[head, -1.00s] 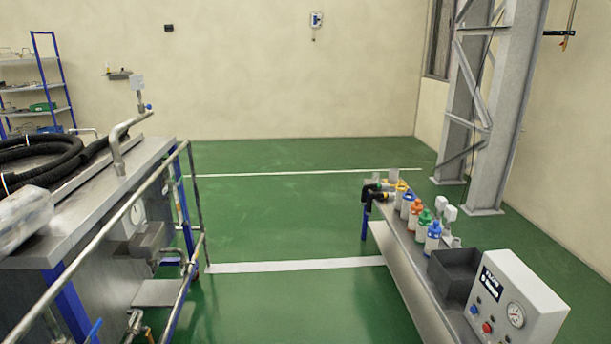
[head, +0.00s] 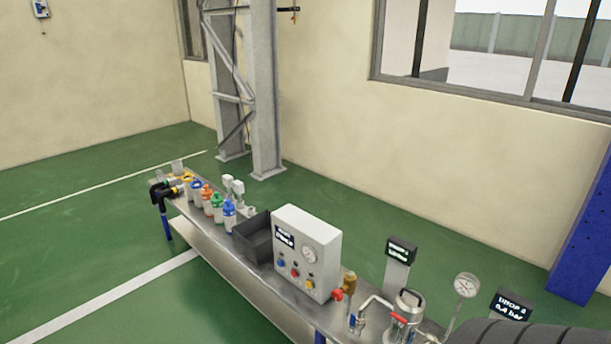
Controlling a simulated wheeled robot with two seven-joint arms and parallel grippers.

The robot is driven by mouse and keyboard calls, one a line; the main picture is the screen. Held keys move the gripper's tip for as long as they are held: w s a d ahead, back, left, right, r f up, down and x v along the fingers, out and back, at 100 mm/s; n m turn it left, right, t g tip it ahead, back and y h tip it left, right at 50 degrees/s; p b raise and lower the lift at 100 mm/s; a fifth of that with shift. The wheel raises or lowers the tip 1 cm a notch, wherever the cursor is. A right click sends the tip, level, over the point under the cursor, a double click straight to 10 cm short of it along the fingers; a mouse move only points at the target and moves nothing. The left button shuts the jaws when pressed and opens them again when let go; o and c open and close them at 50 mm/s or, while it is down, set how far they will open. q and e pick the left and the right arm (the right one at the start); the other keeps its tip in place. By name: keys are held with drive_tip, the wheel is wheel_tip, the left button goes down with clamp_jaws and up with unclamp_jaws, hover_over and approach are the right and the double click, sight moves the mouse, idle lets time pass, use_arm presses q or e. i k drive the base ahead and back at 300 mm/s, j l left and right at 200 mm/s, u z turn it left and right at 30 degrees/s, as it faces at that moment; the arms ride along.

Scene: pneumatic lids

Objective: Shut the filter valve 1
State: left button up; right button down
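A metal bench (head: 215,248) runs from the middle left to the bottom right in the head view. A brass fitting with a red knob (head: 338,295) stands beside the control box. A small red-handled valve (head: 399,320) sits by a steel pot (head: 408,302). Several bottle-shaped units with coloured tops, such as a blue one (head: 229,214), stand in a row. I cannot tell which of these is filter valve 1, nor whether any valve is open or shut. Neither of my grippers is in view.
A white control box (head: 307,252) with a gauge and a black bin (head: 253,236) stand on the bench. A ribbed black object (head: 530,336) fills the bottom right corner. A steel column (head: 264,90) stands behind. The green floor (head: 90,235) on the left is clear.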

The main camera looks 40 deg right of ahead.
sight(353, 316)
drive_tip(key=z, duration=1.75)
drive_tip(key=i+j+z, duration=0.1)
drive_tip(key=i+j, duration=0.25)
drive_tip(key=i, duration=0.05)
